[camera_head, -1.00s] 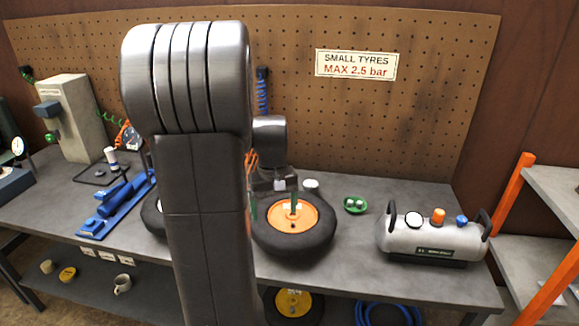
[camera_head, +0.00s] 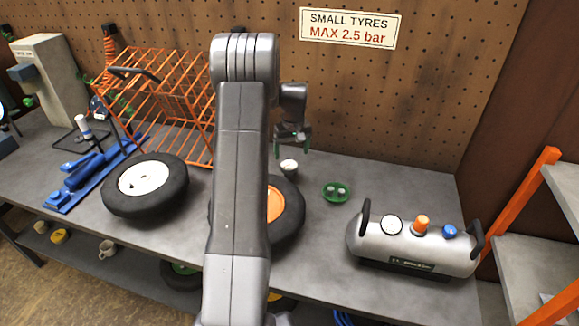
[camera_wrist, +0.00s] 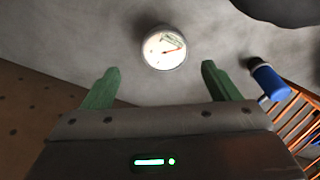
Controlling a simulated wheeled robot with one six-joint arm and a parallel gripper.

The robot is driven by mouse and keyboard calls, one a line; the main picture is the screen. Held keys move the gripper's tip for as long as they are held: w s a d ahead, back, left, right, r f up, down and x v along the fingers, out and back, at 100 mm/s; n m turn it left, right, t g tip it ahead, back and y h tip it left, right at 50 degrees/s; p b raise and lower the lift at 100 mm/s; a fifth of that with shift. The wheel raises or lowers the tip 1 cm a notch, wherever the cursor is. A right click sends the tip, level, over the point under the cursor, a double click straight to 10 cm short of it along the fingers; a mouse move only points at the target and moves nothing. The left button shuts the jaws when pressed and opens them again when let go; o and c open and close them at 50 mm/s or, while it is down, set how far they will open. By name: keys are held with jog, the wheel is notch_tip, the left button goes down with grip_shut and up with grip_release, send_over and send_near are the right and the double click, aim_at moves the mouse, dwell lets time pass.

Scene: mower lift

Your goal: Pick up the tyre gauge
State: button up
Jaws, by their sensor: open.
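The tyre gauge, a small round white dial with a red needle, lies face up on the grey bench in the wrist view (camera_wrist: 163,47). In the head view it shows as a small pale disc (camera_head: 289,166) behind the orange-hubbed tyre. My gripper (camera_head: 293,150) is open and empty, with its green fingers above the bench close to the gauge. In the wrist view the gauge appears ahead of the gap between the fingertips (camera_wrist: 160,68), and the fingers are apart from it.
The orange-hubbed tyre (camera_head: 289,215) is partly hidden by my arm. A green dish (camera_head: 337,191) and silver tank (camera_head: 415,245) are right. A blue-and-black object (camera_wrist: 268,82) lies right in the wrist view.

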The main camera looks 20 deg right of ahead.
aim_at(289, 164)
jog(key=shift+w+a+f+p, duration=0.15)
jog(key=shift+f+p, duration=0.35)
jog(key=shift+f, duration=1.3)
jog(key=shift+w+a+f+p, duration=0.15)
jog(key=shift+f+p, duration=0.35)
jog(key=shift+f, duration=1.25)
jog(key=c, duration=1.1)
